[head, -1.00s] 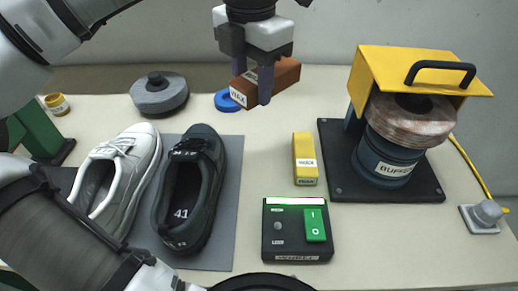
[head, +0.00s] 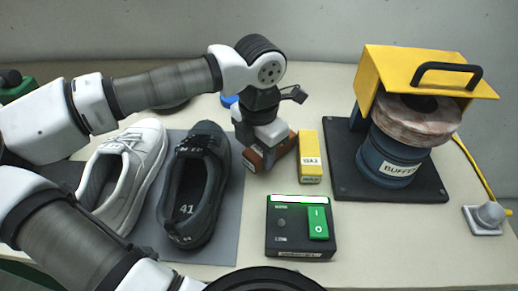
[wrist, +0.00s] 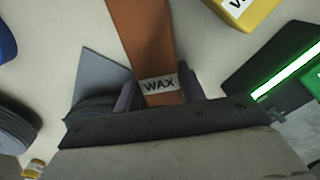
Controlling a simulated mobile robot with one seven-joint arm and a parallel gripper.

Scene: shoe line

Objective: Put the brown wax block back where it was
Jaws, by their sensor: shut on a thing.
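The brown wax block (head: 285,149) is between the fingers of my gripper (head: 264,150), low over the table just left of the yellow block (head: 310,158). The wrist view also shows the brown block (wrist: 142,40), with its WAX label close to the fingers of my gripper (wrist: 158,88). The gripper is shut on this labelled end. I cannot tell whether the block touches the table. The gripper and wrist hide part of it in the head view.
A black shoe (head: 190,205) on the grey mat (head: 232,210) is close on the left, beside a white shoe (head: 128,165). A switch box (head: 285,240) is in front. The buffer (head: 385,165) stands right. A blue disc (head: 229,101) is partly hidden behind my arm.

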